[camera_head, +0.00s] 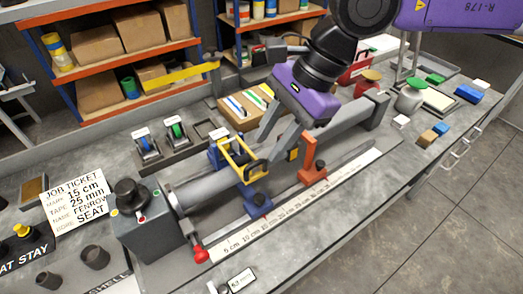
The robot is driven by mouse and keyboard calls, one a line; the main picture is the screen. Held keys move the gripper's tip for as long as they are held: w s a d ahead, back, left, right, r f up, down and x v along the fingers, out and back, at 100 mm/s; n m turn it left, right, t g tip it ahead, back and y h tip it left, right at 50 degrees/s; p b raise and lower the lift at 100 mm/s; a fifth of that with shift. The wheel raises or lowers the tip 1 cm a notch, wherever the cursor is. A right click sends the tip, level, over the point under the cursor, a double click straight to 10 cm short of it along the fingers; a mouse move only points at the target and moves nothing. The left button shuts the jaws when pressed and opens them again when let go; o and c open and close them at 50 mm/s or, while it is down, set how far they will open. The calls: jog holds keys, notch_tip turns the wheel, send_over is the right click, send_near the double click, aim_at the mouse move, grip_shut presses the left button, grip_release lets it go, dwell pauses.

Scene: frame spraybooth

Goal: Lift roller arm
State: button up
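A yellow frame (236,158) with a dark grip, which looks like the roller arm, sits over the grey tube (207,190) of the bench fixture. A blue clamp-like block (258,206) is below it, at the front rail. My gripper (268,150), with a purple body and grey fingers, reaches down from the upper right. Its fingers are spread, and their tips are close to the right end of the yellow frame. I cannot tell whether they touch it. The gripper hides part of the tube behind it.
An orange bracket (308,160) stands close to the right of my gripper. A white ruler (300,203) runs along the front. A grey drive box (146,222) is at left. A yellow bar (180,74) sticks out behind.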

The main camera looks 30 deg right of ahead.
aim_at(257, 163)
jog(key=shift+x, duration=2.05)
jog(key=shift+a, duration=0.1)
grip_shut()
